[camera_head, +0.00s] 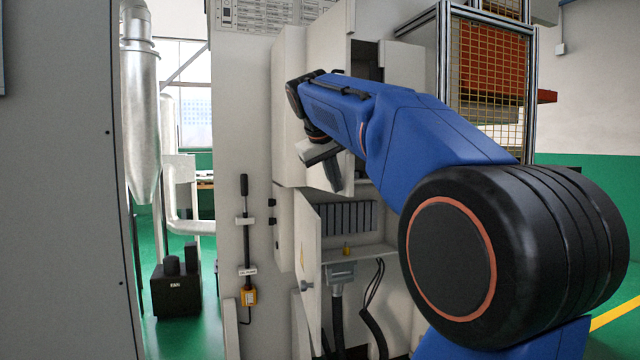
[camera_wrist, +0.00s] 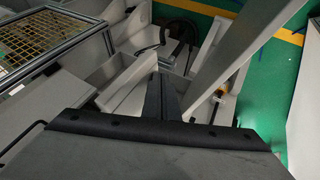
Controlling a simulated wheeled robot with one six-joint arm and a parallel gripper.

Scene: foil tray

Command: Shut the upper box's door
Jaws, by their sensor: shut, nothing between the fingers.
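The upper box (camera_head: 290,105) is a light grey cabinet on the machine's front in the head view. Its door (camera_head: 328,45) stands open, swung outward, with a dark gap to the right of its edge. My blue arm hides the lower part of the door and much of the opening. My gripper (camera_head: 336,184) is shut and empty, pointing down in front of the upper box's lower part. In the wrist view its dark fingers (camera_wrist: 162,98) are together. A long pale panel (camera_wrist: 232,58) runs close to their right there; I cannot tell whether it is the upper door or whether they touch.
Below, the lower box's door (camera_head: 308,265) is also open, showing a row of grey modules (camera_head: 348,216) and hanging black cables (camera_head: 374,320). A mesh cage (camera_head: 488,75) stands to the right.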

